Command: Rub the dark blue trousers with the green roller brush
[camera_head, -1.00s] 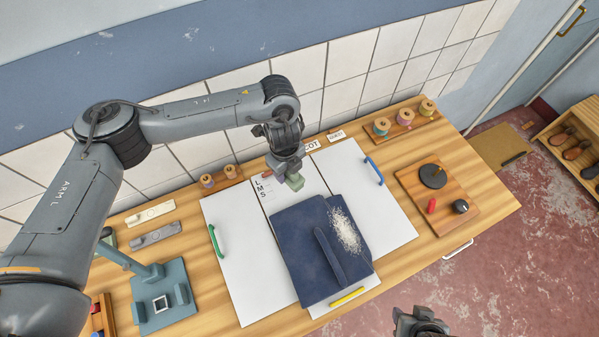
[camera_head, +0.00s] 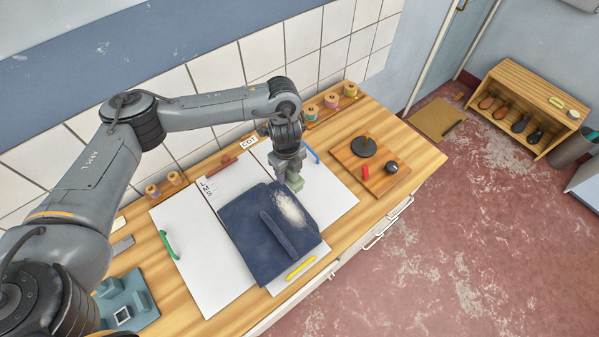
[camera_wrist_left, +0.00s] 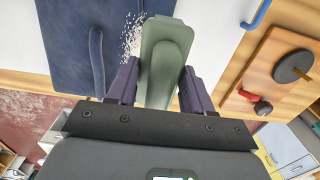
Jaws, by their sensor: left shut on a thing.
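The dark blue trousers (camera_head: 243,236) lie folded on the white boards, with a raised dark blue strip across them. A patch of pale specks (camera_head: 291,211) lies on their right part. My left gripper (camera_head: 290,172) is shut on the green roller brush (camera_head: 295,183), by the far right edge of the trousers near the specks. In the left wrist view the brush (camera_wrist_left: 163,62) sits between the fingers and hides part of the specks (camera_wrist_left: 132,38); the trousers (camera_wrist_left: 75,45) are to its left. I cannot tell whether the brush touches the cloth. My right gripper is out of view.
The boards carry green (camera_head: 168,245), yellow (camera_head: 301,268) and blue handles. A wooden board (camera_head: 376,178) with a black disc and a red item is at the right. Thread spools (camera_head: 331,100) stand at the back. A blue-grey stand (camera_head: 127,298) is at the front left.

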